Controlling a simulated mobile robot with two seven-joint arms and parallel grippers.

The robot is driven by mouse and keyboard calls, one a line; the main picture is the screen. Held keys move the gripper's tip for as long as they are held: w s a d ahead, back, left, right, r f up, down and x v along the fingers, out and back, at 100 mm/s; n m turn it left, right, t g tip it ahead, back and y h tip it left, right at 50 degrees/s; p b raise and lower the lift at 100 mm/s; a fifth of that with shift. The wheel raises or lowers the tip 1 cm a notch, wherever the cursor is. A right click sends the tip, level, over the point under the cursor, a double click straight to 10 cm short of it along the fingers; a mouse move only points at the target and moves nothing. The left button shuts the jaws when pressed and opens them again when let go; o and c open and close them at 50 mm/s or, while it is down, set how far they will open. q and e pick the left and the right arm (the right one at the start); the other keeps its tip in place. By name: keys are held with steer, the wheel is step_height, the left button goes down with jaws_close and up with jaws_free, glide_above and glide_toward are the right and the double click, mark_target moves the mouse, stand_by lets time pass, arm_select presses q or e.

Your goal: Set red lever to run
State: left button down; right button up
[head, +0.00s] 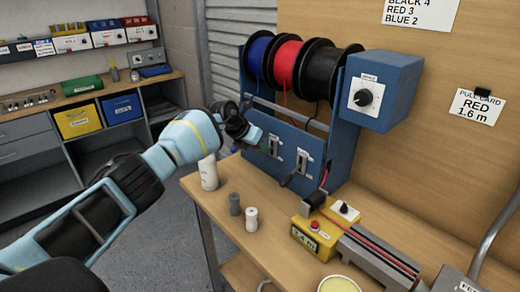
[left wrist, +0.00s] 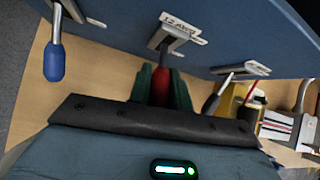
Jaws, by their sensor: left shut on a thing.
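The blue wire rack (head: 285,140) carries a blue spool (head: 258,58), a red spool (head: 285,62) and a black spool (head: 325,72). Levers stick out of its front panel. In the left wrist view the red lever (left wrist: 160,90) hangs below a slot plate labelled 12 AWG (left wrist: 176,32). My left gripper (head: 262,142) is at the panel, and in the left wrist view its dark green fingers (left wrist: 160,85) are shut around the red handle. The blue lever (left wrist: 54,62) is to its left and the black lever (left wrist: 214,98) to its right. My right gripper is out of view.
A blue box with a dial (head: 364,96) is on the rack's right. The bench holds a white bottle (head: 208,173), small grey (head: 235,203) and white (head: 251,219) cylinders, and a yellow measuring unit (head: 318,235). Shelving with bins (head: 78,121) stands at the left.

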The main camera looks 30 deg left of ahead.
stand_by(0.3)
arm_select(q)
steer(key=c, duration=1.3)
jaws_free()
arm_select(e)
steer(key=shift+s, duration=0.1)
arm_select(q)
steer(key=p+v, duration=0.2)
steer(key=v, duration=0.5)
steer(key=shift+s+r, duration=0.25)
steer(key=shift+r, duration=0.05)
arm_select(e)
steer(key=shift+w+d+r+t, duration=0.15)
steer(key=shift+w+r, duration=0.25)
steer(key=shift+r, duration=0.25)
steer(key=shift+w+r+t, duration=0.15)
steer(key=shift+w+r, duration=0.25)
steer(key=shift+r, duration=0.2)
arm_select(q)
steer(key=shift+a, duration=0.15)
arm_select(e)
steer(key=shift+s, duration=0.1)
